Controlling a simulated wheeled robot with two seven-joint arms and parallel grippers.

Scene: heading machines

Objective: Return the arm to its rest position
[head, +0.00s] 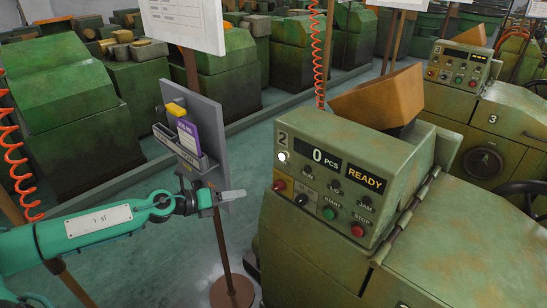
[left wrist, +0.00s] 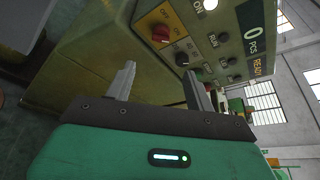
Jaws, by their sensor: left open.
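My green left arm (head: 100,228) comes in from the left in the head view. Its gripper (head: 232,196) is held in the air, in front of a grey stand panel and to the left of machine 2's control panel (head: 330,185). In the left wrist view the two grey fingers of the left gripper (left wrist: 160,88) stand apart with nothing between them. Beyond them are the red knob (left wrist: 161,34) and other controls of the panel. The gripper appears apart from the machine. My right gripper is not in view.
The grey stand panel (head: 213,112) holds a purple-and-white card (head: 188,136) on a brown post with a round base (head: 232,292). Machine 2's display reads 0 PCS and READY. An orange hopper (head: 378,98) is behind it. Machine 3 (head: 490,135) stands right. Open floor (head: 160,265) lies between the rows.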

